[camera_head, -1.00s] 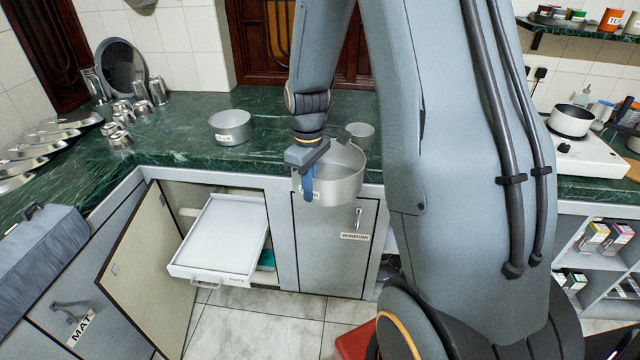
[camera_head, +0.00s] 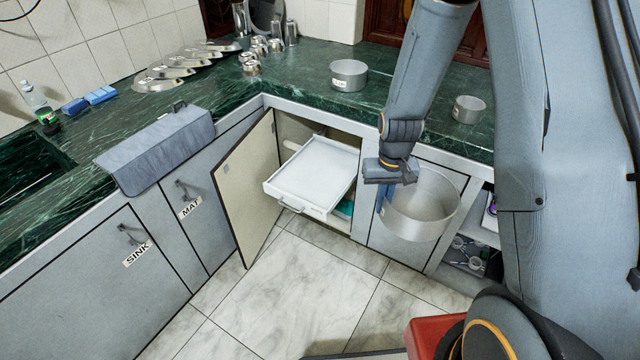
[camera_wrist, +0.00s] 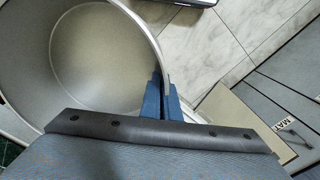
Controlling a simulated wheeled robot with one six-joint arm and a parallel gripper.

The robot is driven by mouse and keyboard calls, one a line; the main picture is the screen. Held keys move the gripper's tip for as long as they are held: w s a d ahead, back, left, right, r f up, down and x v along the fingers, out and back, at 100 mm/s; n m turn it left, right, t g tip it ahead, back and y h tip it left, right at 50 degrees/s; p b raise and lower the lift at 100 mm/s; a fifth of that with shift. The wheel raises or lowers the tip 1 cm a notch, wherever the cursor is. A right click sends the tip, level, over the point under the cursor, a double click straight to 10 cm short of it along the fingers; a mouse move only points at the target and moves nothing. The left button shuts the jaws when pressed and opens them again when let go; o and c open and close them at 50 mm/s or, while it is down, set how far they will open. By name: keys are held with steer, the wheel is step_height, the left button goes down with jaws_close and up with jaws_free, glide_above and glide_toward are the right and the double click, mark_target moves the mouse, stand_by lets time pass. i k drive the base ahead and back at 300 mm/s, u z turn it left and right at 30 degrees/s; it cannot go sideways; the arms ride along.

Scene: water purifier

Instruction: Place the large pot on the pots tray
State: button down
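The large pot (camera_head: 421,207) is a round, open metal pot, held upright in the air in front of the cabinet doors, right of the tray. My gripper (camera_head: 386,194) is shut on the left side of its rim. In the wrist view the blue fingers (camera_wrist: 161,100) close over the wall of the large pot (camera_wrist: 100,60), and its inside looks empty. The pots tray (camera_head: 312,173) is a white pull-out tray, slid out of the open cabinet, and its surface is bare. The pot is apart from the tray.
The open cabinet door (camera_head: 246,185) stands left of the tray. A medium pot (camera_head: 348,76) and a small pot (camera_head: 469,109) sit on the green counter. A grey mat (camera_head: 160,148) hangs over the counter edge. The floor before the tray is clear.

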mark_target(313, 179)
steer(key=u, duration=1.1)
steer(key=i, duration=1.2)
steer(key=z, duration=0.55)
